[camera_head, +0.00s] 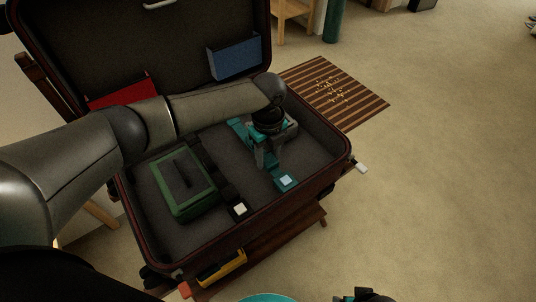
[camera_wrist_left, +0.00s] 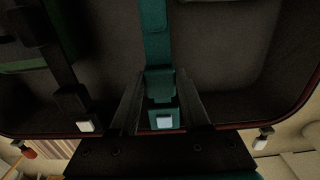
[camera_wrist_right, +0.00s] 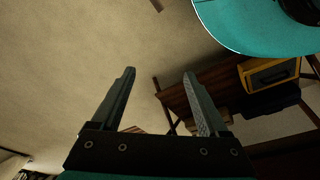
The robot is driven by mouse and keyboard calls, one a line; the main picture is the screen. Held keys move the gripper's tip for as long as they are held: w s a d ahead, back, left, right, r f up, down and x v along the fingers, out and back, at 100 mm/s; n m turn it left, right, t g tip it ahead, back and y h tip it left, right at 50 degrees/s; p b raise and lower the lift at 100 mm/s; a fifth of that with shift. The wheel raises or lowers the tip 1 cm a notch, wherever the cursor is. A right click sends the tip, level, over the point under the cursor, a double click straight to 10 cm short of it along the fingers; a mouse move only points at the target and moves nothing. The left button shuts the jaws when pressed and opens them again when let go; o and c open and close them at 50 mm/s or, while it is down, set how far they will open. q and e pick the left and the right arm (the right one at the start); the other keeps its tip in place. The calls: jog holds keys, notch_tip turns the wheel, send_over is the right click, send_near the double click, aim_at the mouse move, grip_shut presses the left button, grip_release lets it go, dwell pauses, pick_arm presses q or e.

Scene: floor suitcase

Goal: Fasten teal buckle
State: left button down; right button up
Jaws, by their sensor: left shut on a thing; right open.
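The suitcase (camera_head: 345,155) lies open with a teal strap (camera_head: 237,128) across its base. The strap also shows in the left wrist view (camera_wrist_left: 154,30). At the near end is a teal buckle part (camera_head: 287,182) with a pale square button; it shows in the left wrist view (camera_wrist_left: 164,118). My left gripper (camera_head: 268,155) is shut on the teal buckle end (camera_wrist_left: 160,84) of the strap, one finger on each side. This end lines up with the button part and looks close to it; I cannot tell whether they are joined. My right gripper (camera_wrist_right: 159,74) is open and empty, outside the suitcase.
A green case (camera_head: 180,190) lies left of a black strap with a pale-buttoned buckle (camera_head: 239,209). Red (camera_head: 122,92) and blue (camera_head: 234,57) pockets are on the lid. A yellow box (camera_head: 222,268) sits below the suitcase.

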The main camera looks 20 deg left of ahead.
pick_arm(q)
jog(key=shift+s, duration=0.1)
dwell(0.8)
jog(key=shift+s+d+p, duration=0.45)
jog(key=shift+d+p, duration=0.15)
jog(key=shift+p, duration=0.35)
jog(key=shift+s+d+p, duration=0.3)
jog(key=shift+d+p, duration=0.1)
jog(key=shift+p, duration=0.05)
jog(key=shift+d, duration=0.1)
pick_arm(e)
notch_tip(320, 180, down, 5)
jog(key=s+d, duration=0.2)
jog(key=shift+s+d, duration=0.25)
jog(key=shift+s, duration=0.05)
pick_arm(q)
jog(key=shift+s, duration=0.1)
jog(key=shift+c, duration=1.8)
grip_release()
